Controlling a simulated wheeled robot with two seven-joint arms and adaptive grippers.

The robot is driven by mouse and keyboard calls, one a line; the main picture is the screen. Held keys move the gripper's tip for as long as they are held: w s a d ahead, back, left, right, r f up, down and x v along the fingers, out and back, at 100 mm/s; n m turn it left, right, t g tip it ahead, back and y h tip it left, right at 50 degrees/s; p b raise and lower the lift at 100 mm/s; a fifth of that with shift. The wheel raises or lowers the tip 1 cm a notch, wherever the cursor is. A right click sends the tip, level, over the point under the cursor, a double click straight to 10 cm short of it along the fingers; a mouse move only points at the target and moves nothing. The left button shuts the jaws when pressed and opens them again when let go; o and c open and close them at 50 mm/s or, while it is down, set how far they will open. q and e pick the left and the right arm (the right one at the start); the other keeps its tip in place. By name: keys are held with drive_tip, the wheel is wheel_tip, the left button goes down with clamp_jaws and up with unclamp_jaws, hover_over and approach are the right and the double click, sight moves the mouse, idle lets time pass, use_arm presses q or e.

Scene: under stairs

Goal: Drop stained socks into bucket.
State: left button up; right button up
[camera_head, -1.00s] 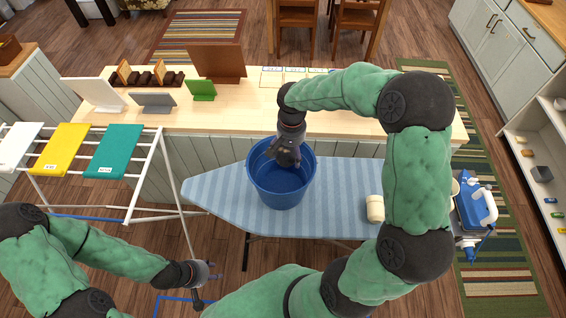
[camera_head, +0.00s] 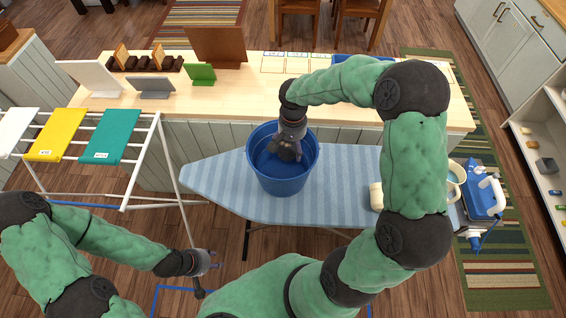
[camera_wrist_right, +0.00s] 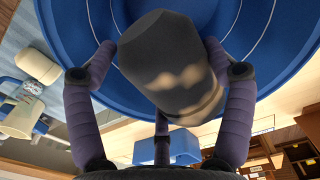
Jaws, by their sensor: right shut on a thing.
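The blue bucket (camera_head: 283,184) stands upright on the striped ironing board. My right gripper (camera_head: 287,150) points down into the bucket's mouth. In the right wrist view it is shut on a dark grey rolled sock (camera_wrist_right: 165,60) with pale blotchy stains. The bucket's blue inside (camera_wrist_right: 285,45) lies behind the sock there. In the head view the sock is mostly hidden by the gripper. My left gripper (camera_head: 207,261) is open and empty, low in front of the ironing board.
A cream rolled thing (camera_head: 376,197) lies on the ironing board (camera_head: 222,182), right of the bucket. A blue iron (camera_head: 482,195) is at the board's right end. A drying rack (camera_head: 150,165) with coloured cloths stands left. A wooden counter (camera_head: 225,105) runs behind.

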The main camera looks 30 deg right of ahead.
drive_tip(key=o, duration=1.6)
drive_tip(key=shift+c, duration=0.2)
drive_tip(key=shift+r, duration=0.1)
wheel_tip(320, 180, up, 12)
drive_tip(key=shift+f, duration=0.1)
